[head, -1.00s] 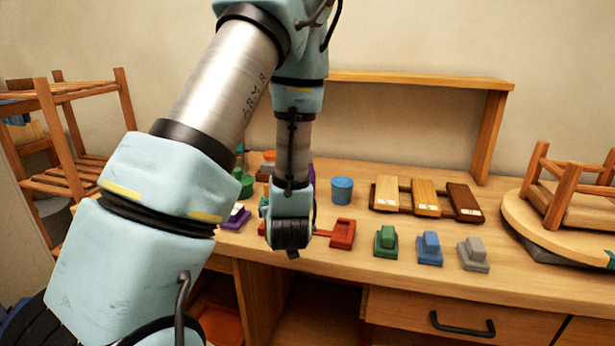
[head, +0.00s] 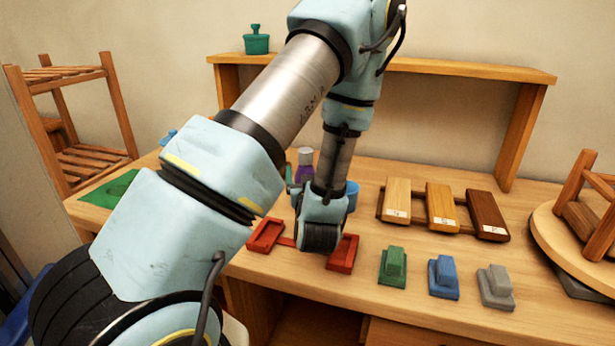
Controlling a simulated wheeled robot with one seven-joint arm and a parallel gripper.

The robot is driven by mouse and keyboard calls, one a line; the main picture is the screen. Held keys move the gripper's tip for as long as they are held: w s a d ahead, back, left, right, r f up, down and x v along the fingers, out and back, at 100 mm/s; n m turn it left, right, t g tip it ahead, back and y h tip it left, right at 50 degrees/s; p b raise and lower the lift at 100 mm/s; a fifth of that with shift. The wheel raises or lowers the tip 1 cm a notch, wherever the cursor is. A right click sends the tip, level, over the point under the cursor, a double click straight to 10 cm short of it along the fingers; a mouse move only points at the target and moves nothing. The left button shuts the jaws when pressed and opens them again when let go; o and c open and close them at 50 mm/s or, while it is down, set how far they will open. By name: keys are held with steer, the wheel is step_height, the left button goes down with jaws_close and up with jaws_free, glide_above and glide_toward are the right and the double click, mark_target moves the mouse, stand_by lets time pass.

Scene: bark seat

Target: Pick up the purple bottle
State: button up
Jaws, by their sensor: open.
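The purple bottle (head: 304,170) has a grey cap and stands upright on the table, behind my arm. Its upper part shows just left of my forearm; its lower part is hidden behind the arm. The dark round end of my wrist is in front of the bottle and lower in the picture, near the red pieces. The jaws of my gripper do not show; they are hidden by the wrist. I see nothing held.
A blue cup (head: 352,195) is partly hidden right of my forearm. Two joined red trays (head: 342,254) lie by my wrist. Green (head: 393,267), blue (head: 443,277) and grey (head: 495,288) blocks line the front. Wooden blocks (head: 442,208) stand behind. A shelf (head: 450,70) spans the back.

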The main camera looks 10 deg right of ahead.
mark_target(304, 166)
steer(key=w+p, duration=0.1)
steer(key=w, duration=0.2)
steer(key=shift+w+d, duration=0.1)
steer(key=shift+d, duration=0.05)
steer(key=w+p, duration=0.1)
steer(key=w, duration=0.1)
steer(key=w+d+p, duration=0.1)
steer(key=w+p, duration=0.1)
steer(key=shift+w, duration=0.65)
steer(key=shift+f, duration=0.1)
jaws_close()
stand_by(0.7)
